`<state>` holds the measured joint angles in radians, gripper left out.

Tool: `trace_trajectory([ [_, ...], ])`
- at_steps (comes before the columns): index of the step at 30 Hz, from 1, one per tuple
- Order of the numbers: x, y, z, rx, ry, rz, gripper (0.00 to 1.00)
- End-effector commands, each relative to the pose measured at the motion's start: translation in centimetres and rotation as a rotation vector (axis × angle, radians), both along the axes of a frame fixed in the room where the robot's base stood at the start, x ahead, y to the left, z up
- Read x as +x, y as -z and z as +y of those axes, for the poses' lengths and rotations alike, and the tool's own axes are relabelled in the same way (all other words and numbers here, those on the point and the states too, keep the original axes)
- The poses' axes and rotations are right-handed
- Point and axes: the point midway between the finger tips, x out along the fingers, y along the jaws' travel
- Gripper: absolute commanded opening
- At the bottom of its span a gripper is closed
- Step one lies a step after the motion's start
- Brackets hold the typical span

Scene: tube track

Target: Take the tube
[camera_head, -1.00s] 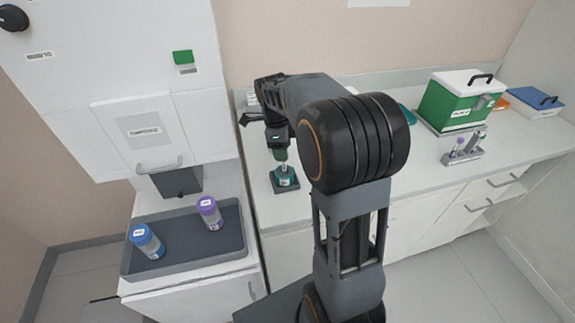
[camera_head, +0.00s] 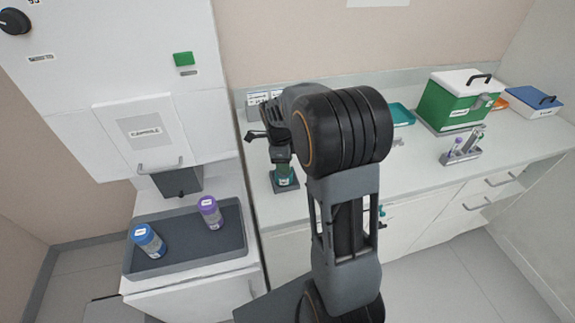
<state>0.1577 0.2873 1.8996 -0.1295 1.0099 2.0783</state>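A small teal tube (camera_head: 284,178) stands upright in a dark square holder (camera_head: 286,188) on the left end of the counter. My gripper (camera_head: 283,164) points down right over it, at or very close to its top. The fingers are small and dark here, and I cannot tell whether they are open or closed on the tube. The upper part of the tube is hidden by the gripper. Other tubes stand in a grey rack (camera_head: 462,157) at the right of the counter.
A dark tray (camera_head: 185,262) at the left holds a blue-capped container (camera_head: 148,241) and a purple-capped container (camera_head: 210,211). A green box (camera_head: 452,104) with a white lid and a blue-lidded box (camera_head: 533,101) stand at the back right. My arm covers the counter's middle.

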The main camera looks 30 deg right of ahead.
Motion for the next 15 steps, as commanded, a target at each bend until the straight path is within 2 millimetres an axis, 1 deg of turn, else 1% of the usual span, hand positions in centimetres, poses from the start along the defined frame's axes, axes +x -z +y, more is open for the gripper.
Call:
trace_trajectory([
  [1, 0.01, -0.02, 0.01, 0.0, 0.0, 0.0, 0.36],
  [10, 0.01, -0.04, 0.02, 0.0, 0.0, 0.0, 0.08],
  [15, 0.01, -0.05, 0.02, 0.0, -0.001, 0.0, 0.07],
])
